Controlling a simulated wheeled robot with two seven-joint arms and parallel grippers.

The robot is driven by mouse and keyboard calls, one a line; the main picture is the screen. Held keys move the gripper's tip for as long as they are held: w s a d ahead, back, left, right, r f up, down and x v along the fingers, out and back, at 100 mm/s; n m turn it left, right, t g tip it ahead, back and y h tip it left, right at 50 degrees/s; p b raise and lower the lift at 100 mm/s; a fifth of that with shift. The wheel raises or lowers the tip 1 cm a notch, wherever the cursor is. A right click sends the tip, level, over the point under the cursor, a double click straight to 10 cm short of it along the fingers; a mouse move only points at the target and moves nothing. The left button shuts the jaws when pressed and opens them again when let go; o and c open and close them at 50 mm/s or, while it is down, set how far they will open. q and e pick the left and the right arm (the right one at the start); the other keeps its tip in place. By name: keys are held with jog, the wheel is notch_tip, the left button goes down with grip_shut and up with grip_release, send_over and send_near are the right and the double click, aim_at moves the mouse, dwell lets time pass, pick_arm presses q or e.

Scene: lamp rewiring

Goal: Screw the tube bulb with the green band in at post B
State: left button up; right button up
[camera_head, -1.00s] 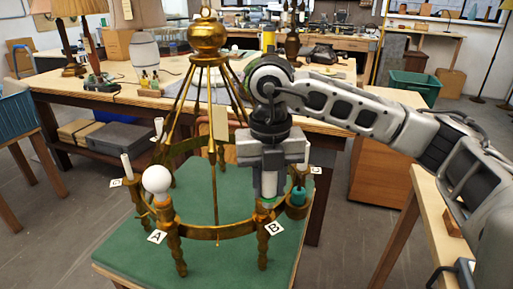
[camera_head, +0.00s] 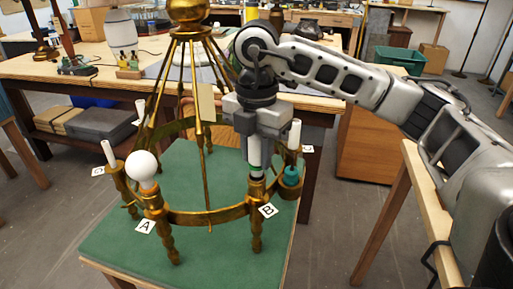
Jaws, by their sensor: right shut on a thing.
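My right gripper (camera_head: 257,150) points straight down over post B and is shut on the tube bulb (camera_head: 254,158). The tube bulb is white and upright, with a dark green band near its lower end. Its base meets the top of post B (camera_head: 256,188), a brass post on the chandelier ring marked by a white card with B (camera_head: 267,211). The base is hidden in the socket, so I cannot tell how far it is threaded. My left gripper is not in view.
The brass chandelier frame (camera_head: 205,216) stands on a green mat (camera_head: 200,262). A round white bulb (camera_head: 143,168) sits at post A. A teal-based post with a white tube (camera_head: 294,135) stands close right of my gripper. Slanting brass rods rise left of it.

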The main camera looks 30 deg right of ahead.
jog(key=shift+f+b, duration=0.35)
jog(key=shift+f, duration=0.55)
jog(key=shift+f, duration=0.2)
jog(key=shift+c, duration=0.3)
jog(key=m, duration=0.3)
jog(key=shift+r, duration=0.15)
jog(key=m+p, duration=0.1)
jog(key=m, duration=0.2)
jog(key=shift+m, duration=1)
jog(key=o, duration=1.1)
